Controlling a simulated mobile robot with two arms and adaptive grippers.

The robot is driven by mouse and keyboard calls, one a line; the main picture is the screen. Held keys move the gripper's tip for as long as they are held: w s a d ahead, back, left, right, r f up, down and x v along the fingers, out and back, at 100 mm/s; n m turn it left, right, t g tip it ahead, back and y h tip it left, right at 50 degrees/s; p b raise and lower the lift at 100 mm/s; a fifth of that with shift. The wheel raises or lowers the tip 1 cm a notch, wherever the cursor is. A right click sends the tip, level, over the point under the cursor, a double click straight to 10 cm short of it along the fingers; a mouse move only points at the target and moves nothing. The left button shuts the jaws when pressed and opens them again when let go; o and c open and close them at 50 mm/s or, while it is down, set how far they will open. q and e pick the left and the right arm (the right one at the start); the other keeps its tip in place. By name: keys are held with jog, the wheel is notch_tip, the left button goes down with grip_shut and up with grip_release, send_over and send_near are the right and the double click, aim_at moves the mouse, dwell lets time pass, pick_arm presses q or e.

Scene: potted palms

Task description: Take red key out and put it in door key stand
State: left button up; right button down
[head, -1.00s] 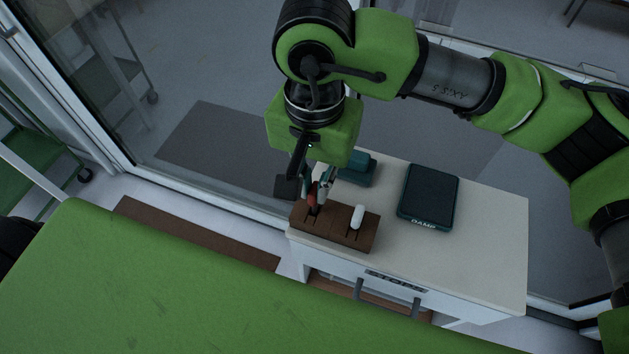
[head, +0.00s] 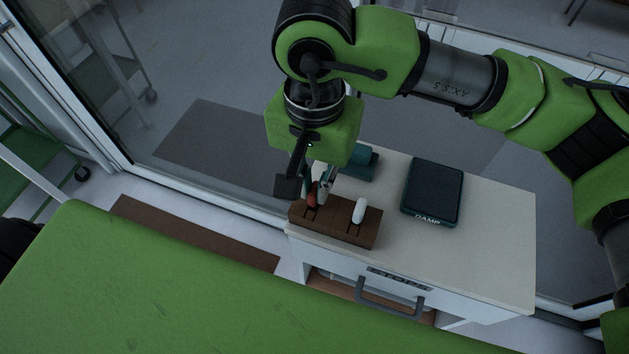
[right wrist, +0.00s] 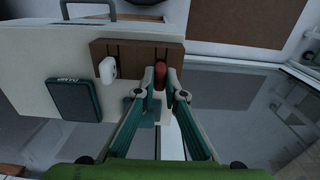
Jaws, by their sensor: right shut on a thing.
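The red key (head: 312,199) stands in the left slot of the brown wooden key stand (head: 345,232). My right gripper (head: 318,193) is shut on the red key's head at the stand. In the right wrist view the red key (right wrist: 160,73) shows between the fingertips of my right gripper (right wrist: 161,92), over the wooden stand (right wrist: 128,49). Whether the key's lower end is still in the slot is hidden. My left gripper is not in view.
The stand is on a white cabinet (head: 480,255) with a drawer handle in front. A dark pad marked DAMP (head: 432,190) and a teal object (head: 360,163) lie on it. Clear top remains at the right. A glass wall is behind.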

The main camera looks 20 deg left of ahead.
jog(key=shift+f+b, duration=0.4)
jog(key=c, duration=2)
grip_release()
jog(key=shift+r, duration=0.1)
notch_tip(320, 180, up, 12)
